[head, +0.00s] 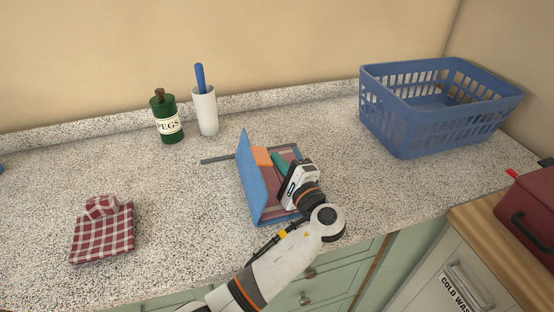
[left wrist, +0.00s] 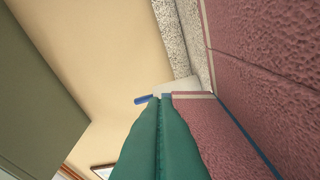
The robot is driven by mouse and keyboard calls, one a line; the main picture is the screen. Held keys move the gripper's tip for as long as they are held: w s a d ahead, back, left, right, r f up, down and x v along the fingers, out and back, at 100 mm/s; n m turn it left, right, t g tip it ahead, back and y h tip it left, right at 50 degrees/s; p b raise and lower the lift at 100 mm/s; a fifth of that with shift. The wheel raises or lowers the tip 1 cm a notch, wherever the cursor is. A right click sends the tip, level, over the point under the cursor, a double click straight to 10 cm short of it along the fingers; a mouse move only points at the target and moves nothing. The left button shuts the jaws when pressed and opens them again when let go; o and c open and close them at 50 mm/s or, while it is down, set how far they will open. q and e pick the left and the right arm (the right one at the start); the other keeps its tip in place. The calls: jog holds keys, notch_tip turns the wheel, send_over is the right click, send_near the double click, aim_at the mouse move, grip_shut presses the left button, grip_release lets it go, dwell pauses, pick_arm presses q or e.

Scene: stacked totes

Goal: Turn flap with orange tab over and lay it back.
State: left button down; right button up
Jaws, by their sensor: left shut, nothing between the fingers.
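In the head view, a blue flap (head: 249,187) stands steeply raised at the left of a flat folder-like piece with a dull red inner face (head: 289,153). An orange tab (head: 262,156) shows near the flap's upper part. My left gripper (head: 280,162) is over the red face, just right of the flap, with its green fingers closed together and empty. In the left wrist view the closed green fingers (left wrist: 162,125) fill the lower middle, beside the textured red surface (left wrist: 270,60). Whether they touch the flap cannot be told. My right gripper is not in view.
A blue basket (head: 405,125) stands at the back right. A green pegs jar (head: 166,122) and a white holder (head: 205,112) stand at the back. A checked cloth (head: 103,238) lies at the left. A grey strip (head: 216,160) lies behind the flap. Counter between cloth and flap is clear.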

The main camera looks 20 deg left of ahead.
aim_at(263, 160)
pick_arm(q)
jog(key=shift+s+r, duration=0.1)
jog(key=shift+s, duration=0.05)
jog(key=a+r+n, duration=0.1)
jog(key=s+a+n, duration=0.1)
jog(key=n, duration=0.1)
jog(key=s+a+r+n, duration=0.1)
jog(key=shift+a+r+n+g+h, duration=0.1)
jog(key=shift+r+n+g+h, duration=0.2)
jog(key=shift+n+g, duration=0.1)
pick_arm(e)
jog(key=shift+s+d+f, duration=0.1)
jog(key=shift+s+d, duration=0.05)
pick_arm(q)
jog(key=shift+f, duration=0.1)
